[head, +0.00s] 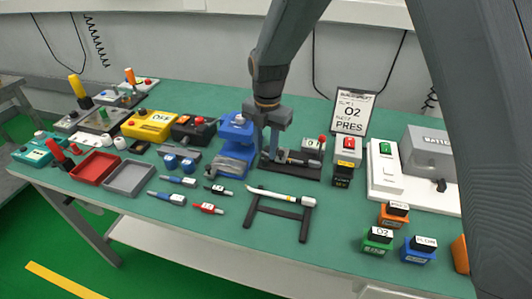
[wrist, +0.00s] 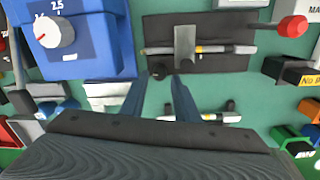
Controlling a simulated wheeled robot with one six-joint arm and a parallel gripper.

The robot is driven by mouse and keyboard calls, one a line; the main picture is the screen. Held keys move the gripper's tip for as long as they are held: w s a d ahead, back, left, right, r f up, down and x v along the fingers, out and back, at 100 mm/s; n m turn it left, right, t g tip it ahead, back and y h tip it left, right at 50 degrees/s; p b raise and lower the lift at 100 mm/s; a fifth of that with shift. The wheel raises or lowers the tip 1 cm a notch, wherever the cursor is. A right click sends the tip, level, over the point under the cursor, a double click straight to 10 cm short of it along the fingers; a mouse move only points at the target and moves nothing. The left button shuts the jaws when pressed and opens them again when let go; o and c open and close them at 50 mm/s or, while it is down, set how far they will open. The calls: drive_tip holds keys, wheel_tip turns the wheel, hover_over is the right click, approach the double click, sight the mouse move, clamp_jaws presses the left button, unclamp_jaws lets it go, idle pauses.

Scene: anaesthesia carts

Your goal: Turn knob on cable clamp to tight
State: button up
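In the wrist view the plate (wrist: 225,62), bracket (wrist: 185,42) and cable piece (wrist: 215,49) show clearly. My gripper (head: 268,150) is over the left part of the clamp, pointing down. The knob's setting is not readable.
A blue device (head: 237,130) with a white dial stands close on the left. A red-tipped lever (wrist: 293,27) is at the clamp's right. A black stand (head: 282,211) holding a white rod is in front. Coloured blocks (head: 378,241) are at front right.

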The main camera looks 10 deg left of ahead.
sight(265, 159)
drive_tip(key=shift+f+p, duration=0.4)
drive_tip(key=shift+f, duration=1.5)
drive_tip(key=shift+c, duration=0.4)
clamp_jaws()
drive_tip(key=shift+m, duration=0.7)
drive_tip(key=shift+o, duration=0.4)
unclamp_jaws()
drive_tip(key=shift+r+b, duration=1.3)
drive_tip(key=shift+r, duration=2.65)
